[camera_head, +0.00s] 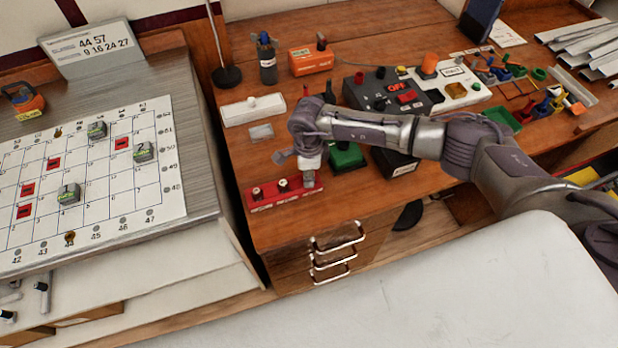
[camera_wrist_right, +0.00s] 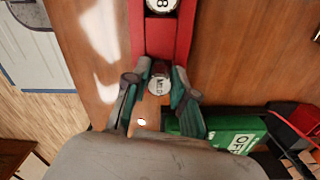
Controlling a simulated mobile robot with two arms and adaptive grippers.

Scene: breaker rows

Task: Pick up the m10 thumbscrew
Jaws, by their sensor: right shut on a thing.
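A red rack (camera_head: 268,200) sits near the front edge of the wooden bench. Two small thumbscrews (camera_head: 283,185) stand on its left and middle parts. My right gripper (camera_head: 309,178) points down over the rack's right end. In the right wrist view, the m10 thumbscrew (camera_wrist_right: 159,83), with a pale marked top, sits between the fingertips of my right gripper (camera_wrist_right: 157,88), which is shut on it. The thumbscrew marked 8 (camera_wrist_right: 161,5) stands farther along the red rack (camera_wrist_right: 168,38). I cannot tell whether the m10 thumbscrew is clear of the rack. My left gripper is not in view.
A green box (camera_head: 346,157) marked OFF in the wrist view stands close beside my right gripper. A dark control box (camera_head: 365,92) and a white tray (camera_head: 252,109) are behind. A gridded board (camera_head: 100,205) lies on the left. Bare wood lies left of the rack.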

